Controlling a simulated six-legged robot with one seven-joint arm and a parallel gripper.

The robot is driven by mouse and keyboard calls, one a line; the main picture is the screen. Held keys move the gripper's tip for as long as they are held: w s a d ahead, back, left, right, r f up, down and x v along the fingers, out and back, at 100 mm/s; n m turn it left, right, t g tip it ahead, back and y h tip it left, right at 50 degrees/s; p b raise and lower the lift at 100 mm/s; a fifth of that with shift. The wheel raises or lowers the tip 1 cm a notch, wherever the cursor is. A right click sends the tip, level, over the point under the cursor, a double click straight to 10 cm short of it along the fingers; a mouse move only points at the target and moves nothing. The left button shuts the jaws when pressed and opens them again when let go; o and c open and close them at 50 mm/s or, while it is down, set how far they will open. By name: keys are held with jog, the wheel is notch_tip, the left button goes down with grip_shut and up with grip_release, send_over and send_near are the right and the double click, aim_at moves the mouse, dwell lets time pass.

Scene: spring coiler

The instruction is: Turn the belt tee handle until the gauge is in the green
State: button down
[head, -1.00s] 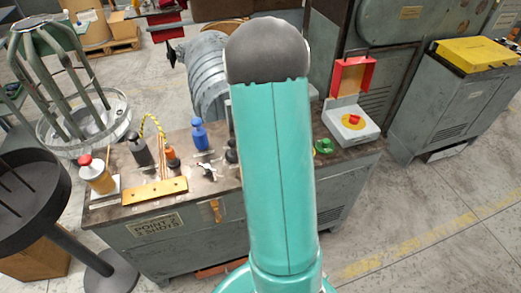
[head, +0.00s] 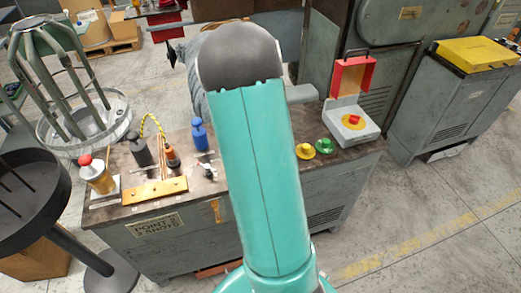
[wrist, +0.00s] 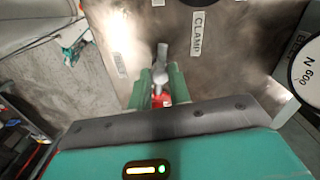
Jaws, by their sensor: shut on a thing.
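In the wrist view, my gripper (wrist: 160,84) has its two green fingers closed around a grey metal handle (wrist: 163,62). A red part (wrist: 160,100) shows between the fingers. The handle stands before a brown-grey panel (wrist: 240,50). A round white gauge (wrist: 306,72) with black rim, marked "N 600", is cut off at the right edge; its needle and any green zone cannot be made out. A label beside it seems to read "BELT". In the head view my own arm hides the gripper and the handle.
A "CLAMP" label (wrist: 197,34) is on the panel. On the bench are a blue bottle (head: 199,136), a yellow knob (head: 305,151), a green knob (head: 326,146) and a red-lidded box (head: 351,124). A second cabinet (head: 455,105) stands at right; open floor lies in front.

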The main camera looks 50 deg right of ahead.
dwell(0.4)
jog(key=c, duration=1.3)
grip_release()
jog(key=shift+r, duration=0.1)
notch_tip(320, 180, up, 14)
